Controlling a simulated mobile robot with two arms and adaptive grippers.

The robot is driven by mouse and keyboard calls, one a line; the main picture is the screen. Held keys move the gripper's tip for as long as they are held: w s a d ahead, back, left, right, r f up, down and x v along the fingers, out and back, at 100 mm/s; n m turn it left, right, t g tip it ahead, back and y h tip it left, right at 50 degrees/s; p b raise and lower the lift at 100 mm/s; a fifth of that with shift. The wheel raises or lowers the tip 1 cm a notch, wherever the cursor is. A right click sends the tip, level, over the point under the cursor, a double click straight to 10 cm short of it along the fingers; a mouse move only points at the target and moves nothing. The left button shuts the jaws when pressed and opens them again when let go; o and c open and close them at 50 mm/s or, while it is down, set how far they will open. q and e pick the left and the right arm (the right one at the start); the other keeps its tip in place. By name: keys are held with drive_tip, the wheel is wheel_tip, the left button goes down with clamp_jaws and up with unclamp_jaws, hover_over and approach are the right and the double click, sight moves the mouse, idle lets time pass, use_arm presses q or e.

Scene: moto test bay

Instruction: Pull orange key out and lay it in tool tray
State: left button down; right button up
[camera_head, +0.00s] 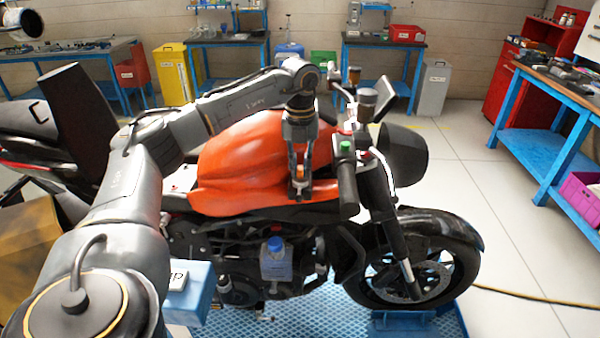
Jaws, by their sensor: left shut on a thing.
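My left arm comes in from the left and reaches over the orange tank of the motorcycle (240,165). My left gripper (300,188) points down beside the tank, near the handlebar. It is shut on a small orange piece, which looks like the orange key (299,173). The fingers hide most of it, and I cannot tell whether it is still in its lock. I cannot make out a tool tray for certain. My right gripper is not in view.
The handlebar grip (347,180) is close to the right of my left gripper. A blue-capped bottle (275,262) is low by the engine. A blue workbench (545,150) with tools stands at right, and a purple crate (580,196) sits below it. Open floor lies between.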

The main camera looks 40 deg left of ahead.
sight(300, 168)
use_arm(q)
drive_tip(key=shift+r+p, duration=2.4)
drive_tip(key=shift+r, duration=0.55)
drive_tip(key=shift+f, duration=0.1)
